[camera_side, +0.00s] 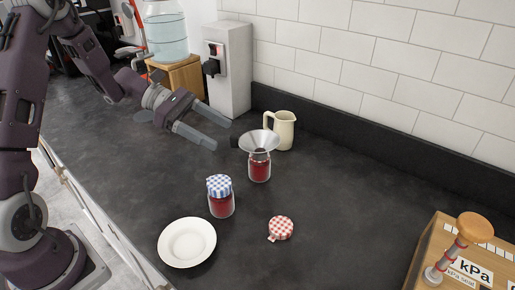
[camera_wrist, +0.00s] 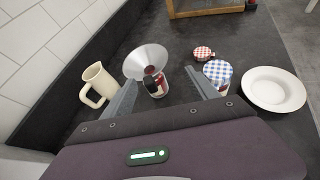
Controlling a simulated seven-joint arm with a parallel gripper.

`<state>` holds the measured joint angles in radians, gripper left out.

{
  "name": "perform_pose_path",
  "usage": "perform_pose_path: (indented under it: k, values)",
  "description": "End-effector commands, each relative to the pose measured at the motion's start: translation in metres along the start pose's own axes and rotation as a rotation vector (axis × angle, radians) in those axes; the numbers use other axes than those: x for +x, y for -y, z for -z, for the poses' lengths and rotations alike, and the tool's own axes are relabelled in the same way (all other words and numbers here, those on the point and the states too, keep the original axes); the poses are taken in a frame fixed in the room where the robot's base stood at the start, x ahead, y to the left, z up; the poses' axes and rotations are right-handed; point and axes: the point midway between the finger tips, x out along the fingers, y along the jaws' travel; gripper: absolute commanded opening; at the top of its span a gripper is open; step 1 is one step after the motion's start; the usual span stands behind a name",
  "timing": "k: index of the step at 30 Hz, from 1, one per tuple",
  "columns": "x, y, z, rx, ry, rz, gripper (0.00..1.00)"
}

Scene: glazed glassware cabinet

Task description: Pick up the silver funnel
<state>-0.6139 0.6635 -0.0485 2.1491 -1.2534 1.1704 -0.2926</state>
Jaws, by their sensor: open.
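The silver funnel (camera_side: 259,141) has a wide cone and sits on top of an open glass jar of red contents (camera_side: 260,168). It also shows in the wrist view (camera_wrist: 147,60), just beyond and between my fingers. A dark piece, perhaps a handle or tab, shows at the funnel's left side in the side view. My gripper (camera_side: 213,129) is open and empty, to the left of the funnel and apart from it. Its two fingers (camera_wrist: 158,92) reach forward in the wrist view, with the funnel and jar ahead.
A cream jug (camera_side: 284,130) stands close behind the funnel. A jar with a blue checked lid (camera_side: 220,195), a red checked lid (camera_side: 281,228) and a white plate (camera_side: 187,242) are in front. A wooden kPa box (camera_side: 460,262) is at right. A grey dispenser (camera_side: 228,68) stands behind.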

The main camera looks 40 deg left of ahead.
Motion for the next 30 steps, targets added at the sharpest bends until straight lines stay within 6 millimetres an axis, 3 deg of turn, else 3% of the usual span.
perform_pose_path:
  k: [1,4,16,24,30]
  values:
    - [-0.002,-0.01,0.013,-0.065,0.028,-0.034,0.68]
    - [-0.002,-0.021,0.026,-0.13,0.056,-0.074,0.68]
    - [0.061,-0.022,0.023,-0.136,0.058,-0.075,0.68]
    - [0.067,-0.023,0.022,-0.133,0.057,-0.078,0.68]
    - [0.067,-0.023,0.022,-0.133,0.057,-0.077,0.31]
